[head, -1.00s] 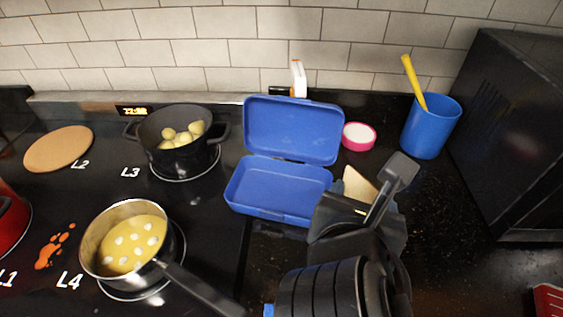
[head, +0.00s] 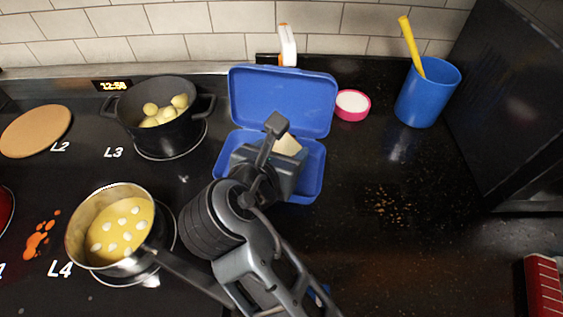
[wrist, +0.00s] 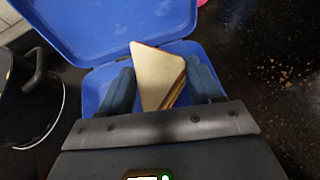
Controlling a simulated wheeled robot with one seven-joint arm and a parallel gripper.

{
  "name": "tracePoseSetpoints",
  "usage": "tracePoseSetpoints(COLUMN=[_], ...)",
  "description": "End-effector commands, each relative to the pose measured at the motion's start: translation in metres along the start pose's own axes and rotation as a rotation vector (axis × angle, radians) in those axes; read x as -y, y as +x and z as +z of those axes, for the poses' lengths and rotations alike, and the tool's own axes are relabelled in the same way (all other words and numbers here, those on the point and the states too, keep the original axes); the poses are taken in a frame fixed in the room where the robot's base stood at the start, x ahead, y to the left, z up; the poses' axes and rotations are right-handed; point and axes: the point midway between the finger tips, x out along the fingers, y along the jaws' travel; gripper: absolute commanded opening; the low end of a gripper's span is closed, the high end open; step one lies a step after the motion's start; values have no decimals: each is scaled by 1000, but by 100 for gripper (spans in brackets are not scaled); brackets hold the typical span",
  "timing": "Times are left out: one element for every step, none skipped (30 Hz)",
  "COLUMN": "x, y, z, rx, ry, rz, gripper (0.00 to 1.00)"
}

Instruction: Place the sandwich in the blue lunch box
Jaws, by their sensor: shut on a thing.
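The open blue lunch box (head: 312,180) stands on the dark counter right of the stove, its lid (head: 282,100) raised at the back. It also shows in the wrist view (wrist: 95,85). The sandwich (wrist: 158,75) is a pale triangular wedge with a brown crust, between the two fingers of my gripper (wrist: 160,86). My gripper is shut on it and holds it over the lunch box's base. In the head view, my gripper (head: 280,150) hides most of the sandwich (head: 288,146) and part of the base. I cannot tell whether the sandwich touches the box floor.
A pot with potatoes (head: 160,118) and a saucepan of yellow soup (head: 120,230) stand on the stove, the saucepan's handle near my arm. A pink-rimmed round container (head: 352,105) and a blue cup (head: 428,92) stand to the right. The right counter is mostly clear.

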Motion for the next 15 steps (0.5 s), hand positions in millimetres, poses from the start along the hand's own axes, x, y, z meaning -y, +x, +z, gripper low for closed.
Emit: tracePoseSetpoints(x=[-1, -1, -1, -1, -1, -1, -1, -1, -1, -1, -1, -1, -1, -1, -1], y=[1, 2, 3, 4, 6, 9, 11, 13, 16, 17, 18, 20, 20, 20, 20], z=[-2, -3, -6, -8, -11, -16, -20, -24, -29, -32, -34, -36, -36, -36, -36], rx=[0, -1, -1, -2, -2, -2, -3, -3, -3, -2, -2, -1, -1, 0, 0], ry=[-1, -2, -2, -2, -2, -4, -4, -4, -4, -3, -2, -1, -1, 0, 0], rz=[-1, -1, -1, -2, -2, -1, -2, -2, -2, -1, -1, -1, -1, -1, 0], gripper=[57, 57, 57, 57, 57, 57, 57, 57, 57, 57, 57, 57, 57, 57, 57])
